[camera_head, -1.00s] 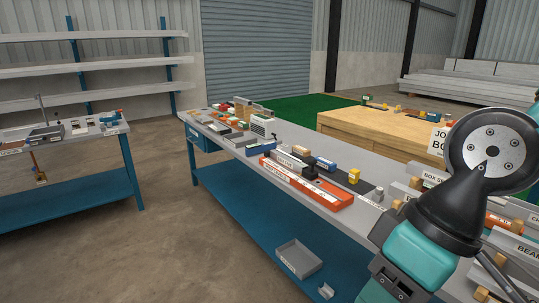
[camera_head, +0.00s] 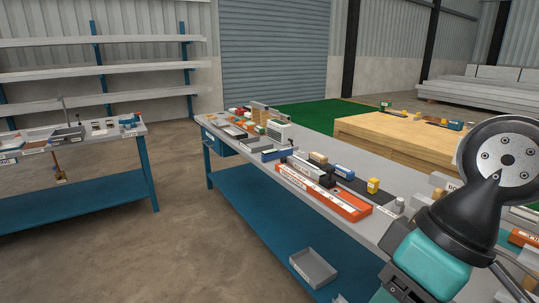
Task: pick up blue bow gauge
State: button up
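I cannot single out the blue bow gauge for sure. A small blue item (camera_head: 128,119) sits at the right end of the left bench (camera_head: 145,131), too small to make out its shape. On the long middle bench (camera_head: 408,180), a blue block (camera_head: 344,171) lies beside a yellow one, and another blue piece (camera_head: 270,155) lies farther back. My gripper's fingers are not in view. Only my arm's teal and black links show at the lower right, in front of the near end of the middle bench.
An orange-red tray (camera_head: 345,205) lies along the middle bench's front edge. A grey bin (camera_head: 313,267) sits on its lower shelf. A wooden table (camera_head: 400,140) stands behind, with a green mat (camera_head: 325,113) beyond. Bare floor (camera_head: 215,235) lies open between the left and middle benches.

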aim_at(273, 154)
jog(key=u, duration=0.65)
jog(key=i, duration=3.5)
jog(key=z, duration=0.7)
